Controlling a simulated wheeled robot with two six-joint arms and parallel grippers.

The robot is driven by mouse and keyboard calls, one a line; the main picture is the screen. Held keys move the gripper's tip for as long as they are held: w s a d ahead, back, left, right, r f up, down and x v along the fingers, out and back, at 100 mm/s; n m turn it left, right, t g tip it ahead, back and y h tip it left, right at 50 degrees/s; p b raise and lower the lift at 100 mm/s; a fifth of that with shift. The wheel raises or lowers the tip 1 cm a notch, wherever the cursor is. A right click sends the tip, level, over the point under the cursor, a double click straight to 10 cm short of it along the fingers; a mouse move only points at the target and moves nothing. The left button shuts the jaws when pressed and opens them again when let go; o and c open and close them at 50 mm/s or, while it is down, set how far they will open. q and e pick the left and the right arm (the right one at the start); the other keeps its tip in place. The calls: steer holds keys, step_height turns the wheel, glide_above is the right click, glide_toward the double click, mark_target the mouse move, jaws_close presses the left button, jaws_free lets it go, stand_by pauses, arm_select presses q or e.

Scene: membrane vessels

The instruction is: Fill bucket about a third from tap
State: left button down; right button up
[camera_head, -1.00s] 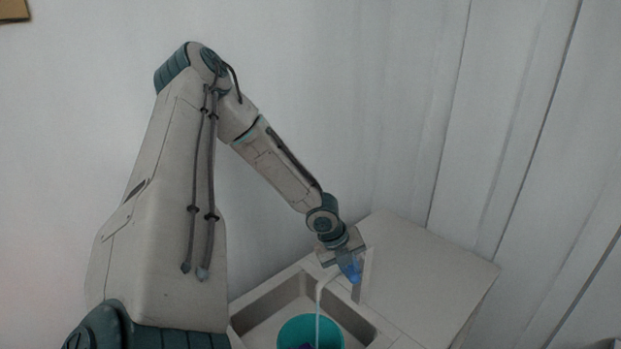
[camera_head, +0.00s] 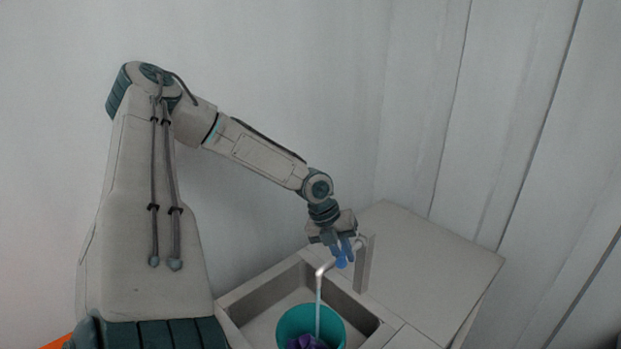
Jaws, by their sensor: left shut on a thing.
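A teal bucket (camera_head: 336,334) stands in the sink basin (camera_head: 262,324). Something purple (camera_head: 307,342) lies inside it, and the water level in it cannot be made out. The tap spout (camera_head: 327,268) reaches over the bucket, and a pale stream of water (camera_head: 318,305) runs from it into the bucket. My left gripper (camera_head: 341,253) points down beside the tap post and is shut on the blue tap handle (camera_head: 341,262), which its fingers partly hide. My right gripper is not in view.
The flat counter top (camera_head: 430,270) to the right of the sink is bare. The tap post (camera_head: 365,263) stands at the counter's edge by the basin. White walls close in behind and to the right.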

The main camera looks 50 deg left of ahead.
arm_select(q)
steer(key=m+b, duration=0.1)
steer(key=b, duration=0.1)
steer(key=a+m+g+b, duration=0.1)
steer(key=m+b, duration=0.1)
steer(key=shift+s+a+h, duration=0.15)
steer(key=shift+s+h, duration=0.15)
steer(key=shift+s, duration=0.1)
steer(key=shift+f, duration=0.15)
stand_by(7.0)
